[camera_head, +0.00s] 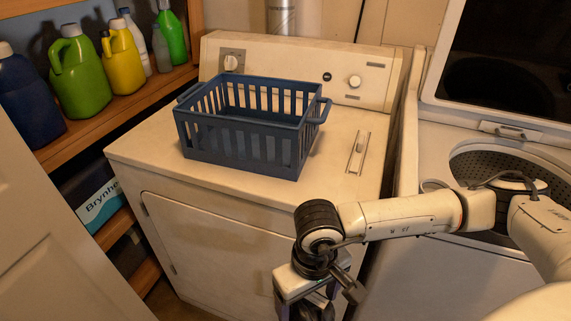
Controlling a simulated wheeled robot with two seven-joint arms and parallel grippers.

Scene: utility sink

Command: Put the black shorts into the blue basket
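The blue basket (245,138), a slatted plastic one with a handle at each end, stands upright on top of the white dryer. I see no cloth through its slats or over its rim. My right arm comes in from the right, and my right gripper (306,304) points down in front of the dryer, below and to the right of the basket and apart from it. Its fingertips are cut off by the bottom edge, so its opening is unclear. I cannot make out the black shorts anywhere. My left gripper is not in view.
The dryer (150,143) has free top surface around the basket. A washer (428,148) with its lid raised stands at the right, its drum opening partly hidden by my arm. Wooden shelves (120,105) with several bottles and a white door (50,230) bound the left.

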